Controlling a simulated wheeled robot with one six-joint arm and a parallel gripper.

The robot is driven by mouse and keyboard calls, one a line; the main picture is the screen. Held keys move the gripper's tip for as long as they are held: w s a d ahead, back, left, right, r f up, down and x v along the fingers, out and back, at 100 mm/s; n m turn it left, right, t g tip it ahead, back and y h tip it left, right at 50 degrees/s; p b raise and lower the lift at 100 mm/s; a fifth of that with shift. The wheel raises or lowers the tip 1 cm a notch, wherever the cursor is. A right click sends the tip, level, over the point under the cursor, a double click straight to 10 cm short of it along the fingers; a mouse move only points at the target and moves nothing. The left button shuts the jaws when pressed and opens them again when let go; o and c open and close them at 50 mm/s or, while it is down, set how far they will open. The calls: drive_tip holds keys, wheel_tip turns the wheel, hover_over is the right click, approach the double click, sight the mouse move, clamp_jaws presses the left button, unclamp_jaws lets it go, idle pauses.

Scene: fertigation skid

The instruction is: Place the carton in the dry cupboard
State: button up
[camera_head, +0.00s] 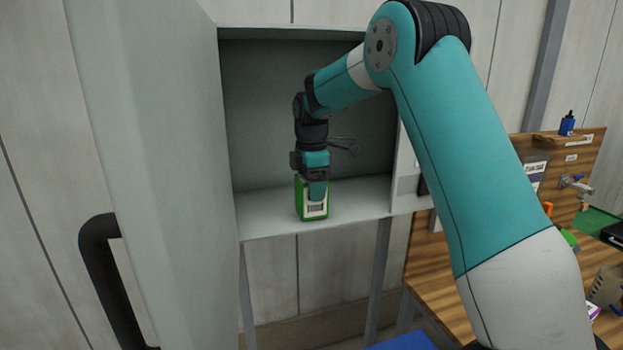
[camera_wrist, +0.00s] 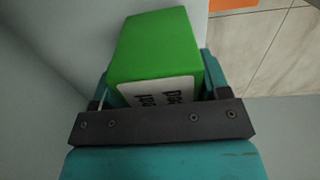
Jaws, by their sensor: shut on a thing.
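The green carton (camera_head: 312,208) with a white label stands about upright at the front of the open dry cupboard's floor (camera_head: 358,201). I cannot tell for sure whether its base touches the floor. My gripper (camera_head: 316,186) reaches down from above and is shut on the carton's upper part. In the wrist view the carton (camera_wrist: 157,52) sits between the fingers of my gripper (camera_wrist: 155,95), with part of its label showing. The cupboard door (camera_head: 160,150) stands open at the left, with a dark handle.
The cupboard floor beside the carton is clear. A wooden bench with a back panel (camera_head: 560,160) stands at the right, with a blue bottle (camera_head: 567,125) on top and a tap (camera_head: 575,184). A blue surface (camera_head: 403,342) shows at the bottom.

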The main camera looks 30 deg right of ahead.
drive_tip(key=shift+f, duration=0.1)
drive_tip(key=shift+f, duration=0.15)
drive_tip(key=o, duration=1.1)
drive_tip(key=shift+o, duration=0.2)
